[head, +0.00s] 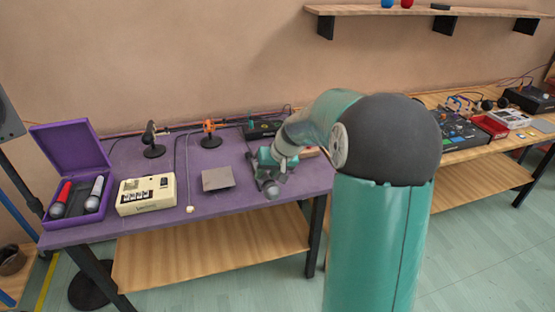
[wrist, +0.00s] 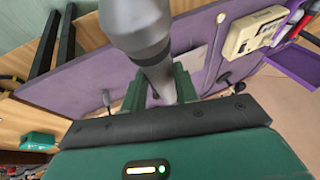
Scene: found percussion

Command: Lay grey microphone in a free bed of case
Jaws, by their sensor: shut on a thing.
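My gripper (head: 274,162) is over the right part of the purple table and is shut on the grey microphone (head: 269,187). In the wrist view the microphone (wrist: 138,25) stands out large between the green fingers of my gripper (wrist: 158,90), with its thick end away from my palm. The purple case (head: 78,222) is open at the table's left end, with its lid raised at the back. A red microphone (head: 63,194) and a white microphone (head: 96,190) lie in it. I cannot make out a free bed. The case lid also shows in the wrist view (wrist: 293,66).
A cream machine (head: 147,197), a thin white-tipped mallet (head: 188,190) and a grey plate (head: 217,178) lie between my gripper and the case. A black stand (head: 152,142) and an orange-topped stand (head: 210,132) rise behind. Bare purple tabletop shows around the plate.

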